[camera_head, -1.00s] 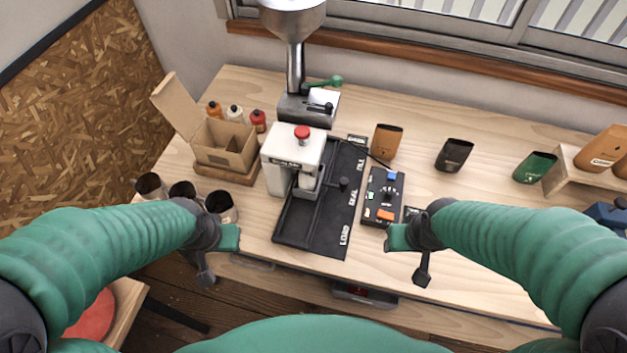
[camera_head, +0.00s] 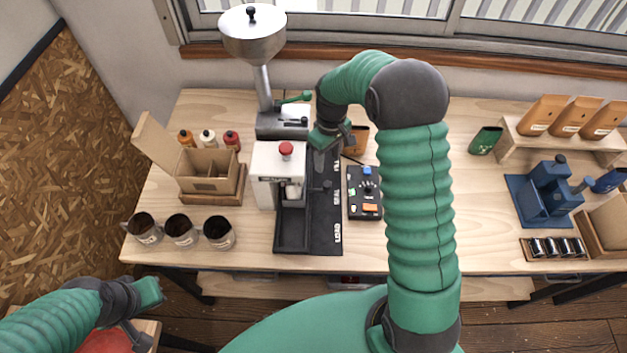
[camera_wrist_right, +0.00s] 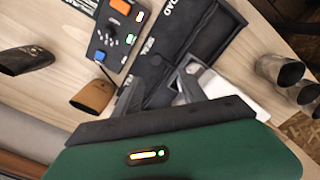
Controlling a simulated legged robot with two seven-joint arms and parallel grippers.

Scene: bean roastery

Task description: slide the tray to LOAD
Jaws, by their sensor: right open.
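The black slide track (camera_head: 322,235) lies on the bench, marked FILL, SEAL and LOAD, with LOAD at the near end. It has a raised rail frame on its left side and a dark knob (camera_head: 327,185) near SEAL. I cannot clearly tell the tray from the dark track. My right gripper (camera_head: 330,150) is open over the far, FILL end, partly hiding it. In the right wrist view its fingers (camera_wrist_right: 160,92) are apart, with the track (camera_wrist_right: 197,35) between and beyond them. My left gripper (camera_head: 140,312) is low at the left, away from the bench; its jaw gap is unclear.
A white sealer with a red button (camera_head: 268,160) stands left of the track, the steel hopper machine (camera_head: 262,90) behind. A control box (camera_head: 365,193) is close on the right. Several dark cups (camera_head: 180,231) and a cardboard box (camera_head: 208,172) stand left. A blue machine (camera_head: 550,195) stands right.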

